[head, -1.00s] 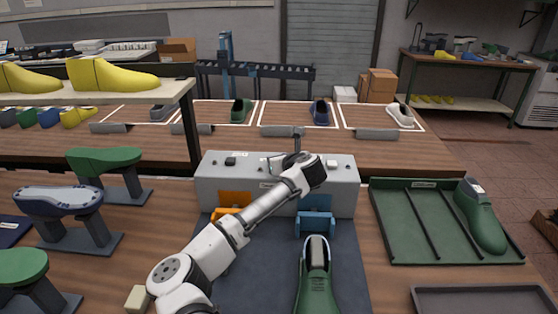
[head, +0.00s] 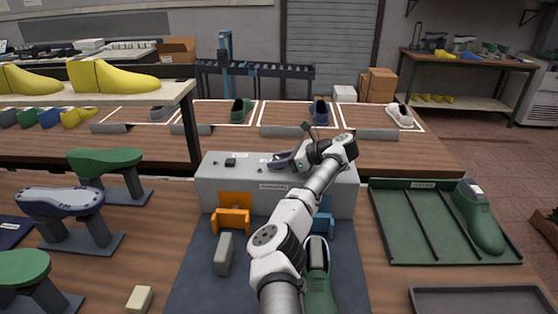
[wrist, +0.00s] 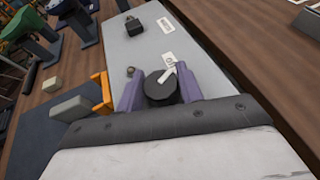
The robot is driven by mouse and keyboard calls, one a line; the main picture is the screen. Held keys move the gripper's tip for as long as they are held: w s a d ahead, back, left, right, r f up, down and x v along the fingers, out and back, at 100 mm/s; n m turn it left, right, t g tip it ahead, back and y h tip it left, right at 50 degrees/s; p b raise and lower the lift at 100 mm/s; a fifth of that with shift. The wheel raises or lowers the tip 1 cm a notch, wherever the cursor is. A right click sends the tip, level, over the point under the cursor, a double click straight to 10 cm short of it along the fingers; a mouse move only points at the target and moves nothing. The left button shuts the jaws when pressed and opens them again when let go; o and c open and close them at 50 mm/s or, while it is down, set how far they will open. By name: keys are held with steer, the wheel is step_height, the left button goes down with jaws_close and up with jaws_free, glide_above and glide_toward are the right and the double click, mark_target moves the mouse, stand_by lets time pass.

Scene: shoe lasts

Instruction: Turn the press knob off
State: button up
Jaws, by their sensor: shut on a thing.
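The press is a long grey box (head: 225,188) in the middle of the bench. Its black round knob (wrist: 158,92) with a white pointer shows in the wrist view, on the box's top. The pointer points up and right, toward a small white label (wrist: 169,60). My gripper (head: 284,160) comes in from the right over the top of the box. In the wrist view my gripper (wrist: 160,88) is shut on the knob, one purple finger on each side. In the head view the knob is hidden by the gripper and wrist.
Orange (head: 232,221) and blue (head: 324,224) brackets stand at the box's front. A green last (head: 319,290) and a grey block (head: 224,253) are on the dark mat before it. A green tray (head: 400,235) is right; lasts on stands are left.

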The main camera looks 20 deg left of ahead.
steer(key=shift+n+g, duration=0.9)
steer(key=shift+g, duration=0.3)
steer(key=o, duration=1)
steer(key=shift+r, duration=0.1)
